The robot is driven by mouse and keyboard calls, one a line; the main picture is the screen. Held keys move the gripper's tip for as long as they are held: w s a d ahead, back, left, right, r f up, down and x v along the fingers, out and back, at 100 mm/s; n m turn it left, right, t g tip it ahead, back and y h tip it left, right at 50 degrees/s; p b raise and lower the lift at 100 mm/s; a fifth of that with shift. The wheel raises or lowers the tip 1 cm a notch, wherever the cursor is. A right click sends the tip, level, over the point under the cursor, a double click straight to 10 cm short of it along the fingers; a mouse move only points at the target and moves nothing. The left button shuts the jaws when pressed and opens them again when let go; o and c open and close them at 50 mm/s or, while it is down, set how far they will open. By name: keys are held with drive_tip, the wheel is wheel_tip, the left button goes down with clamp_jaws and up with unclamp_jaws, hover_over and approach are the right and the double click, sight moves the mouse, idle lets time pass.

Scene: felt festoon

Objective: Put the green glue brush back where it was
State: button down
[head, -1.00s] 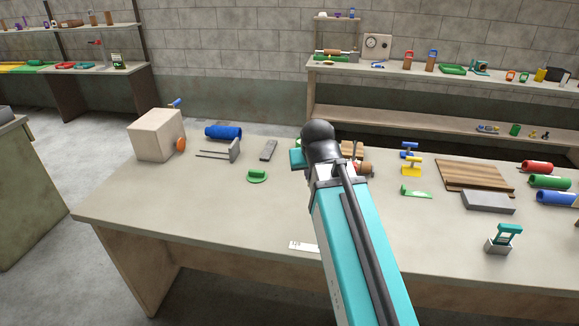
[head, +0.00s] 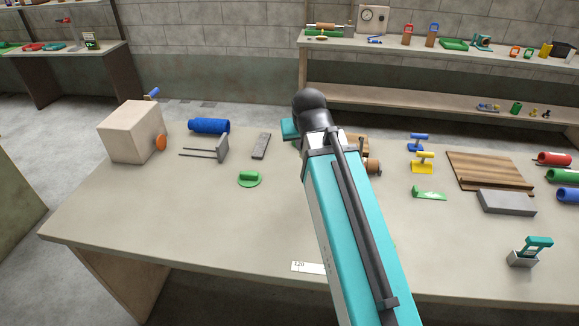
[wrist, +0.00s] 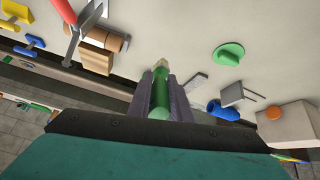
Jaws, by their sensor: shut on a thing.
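The green glue brush (wrist: 159,102) is in my gripper (wrist: 158,88), as the wrist view shows. Two dark grey-purple fingers are shut around its green handle, and its pale tip points away from the wrist. The gripper is above the worktable (head: 190,215), and the table and its things show beyond the brush. In the head view, my teal arm hides the gripper and the brush, along with part of the table's middle. I cannot tell an empty holder for the brush.
A beige box with an orange knob (head: 131,133), a blue roll (head: 208,126), a pronged stand (head: 222,148) and a green round pad (head: 249,179) stand on the left. A wooden board (head: 488,170) and teal-handled tool (head: 537,243) are on the right. The front left is clear.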

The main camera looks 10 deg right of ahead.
drive_tip(key=shift+w, duration=0.4)
drive_tip(key=shift+a, duration=0.15)
drive_tip(key=shift+p, duration=0.45)
drive_tip(key=shift+s+f+g+y+p, duration=0.15)
drive_tip(key=shift+f+g+y+p, duration=0.2)
drive_tip(key=shift+p, duration=0.55)
drive_tip(key=s+f+n+g+y+p, duration=0.1)
drive_tip(key=s+f+n+g+p, duration=0.2)
drive_tip(key=p, duration=0.7)
drive_tip(key=shift+s+a+f+g+p, duration=0.4)
drive_tip(key=shift+s+f+g, duration=0.55)
drive_tip(key=shift+g, duration=0.4)
drive_tip(key=shift+r, duration=0.1)
